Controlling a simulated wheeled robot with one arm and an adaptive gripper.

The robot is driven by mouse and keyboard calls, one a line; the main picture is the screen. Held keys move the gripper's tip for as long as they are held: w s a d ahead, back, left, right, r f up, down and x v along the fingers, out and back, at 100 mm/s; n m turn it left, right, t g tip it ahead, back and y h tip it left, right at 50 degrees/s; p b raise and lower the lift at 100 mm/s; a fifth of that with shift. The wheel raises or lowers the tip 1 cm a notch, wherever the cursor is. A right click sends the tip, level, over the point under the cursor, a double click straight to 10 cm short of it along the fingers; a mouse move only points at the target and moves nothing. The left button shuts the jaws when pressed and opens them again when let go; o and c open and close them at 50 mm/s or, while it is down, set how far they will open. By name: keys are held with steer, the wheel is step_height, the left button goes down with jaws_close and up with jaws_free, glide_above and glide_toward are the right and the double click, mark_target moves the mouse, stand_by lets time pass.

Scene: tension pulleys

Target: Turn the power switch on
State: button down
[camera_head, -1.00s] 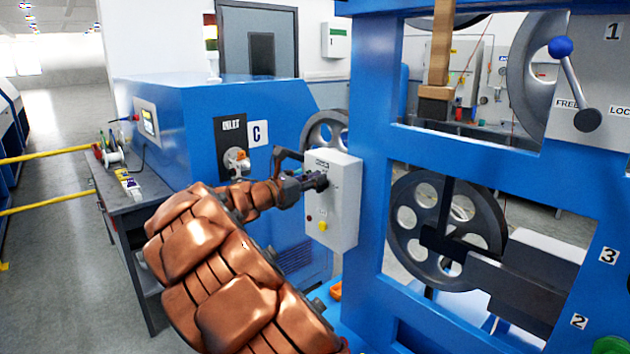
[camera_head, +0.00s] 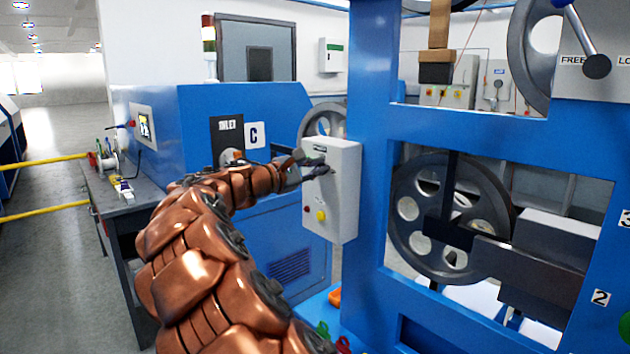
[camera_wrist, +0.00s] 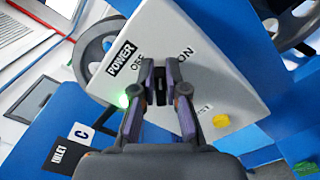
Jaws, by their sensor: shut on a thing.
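The power box (camera_head: 343,205) is a light grey box on the blue frame's upright. In the wrist view its face (camera_wrist: 205,85) carries a POWER label (camera_wrist: 122,59), with OFF to the left of the fingertips and ON to the right. My gripper (camera_wrist: 160,78) is shut on the dark switch knob (camera_wrist: 159,92) between those words. The fingers hide much of the knob, so I cannot tell its exact setting. A small green light (camera_wrist: 123,101) glows on the box, and a yellow button (camera_wrist: 221,121) sits lower right. In the head view my gripper (camera_head: 318,168) is at the box's upper front.
A blue machine (camera_head: 200,115) with an INLET plate and a C label stands behind my arm. The blue frame (camera_head: 370,130) with large grey pulley wheels (camera_head: 405,208) rises right of the box. A grey workbench (camera_head: 140,195) with small items stands at left.

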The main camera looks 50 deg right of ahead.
steer(key=shift+s+f+m+b, duration=0.1)
steer(key=shift+f+m+b, duration=0.1)
steer(key=shift+m+b, duration=1.3)
steer(key=shift+s+f+m+b, duration=0.1)
steer(key=shift+f+m+b, duration=0.15)
steer(key=shift+m+b, duration=1.25)
steer(key=shift+s+f+m+b, duration=0.1)
steer(key=shift+f+m+b, duration=0.1)
steer(key=shift+m+b, duration=1.3)
steer(key=shift+r+b, duration=0.1)
steer(key=shift+b, duration=0.3)
steer(key=c, duration=1.2)
jaws_free()
steer(key=shift+d, duration=0.15)
steer(key=w+a, duration=0.1)
steer(key=a, duration=1.1)
steer(key=shift+w, duration=0.2)
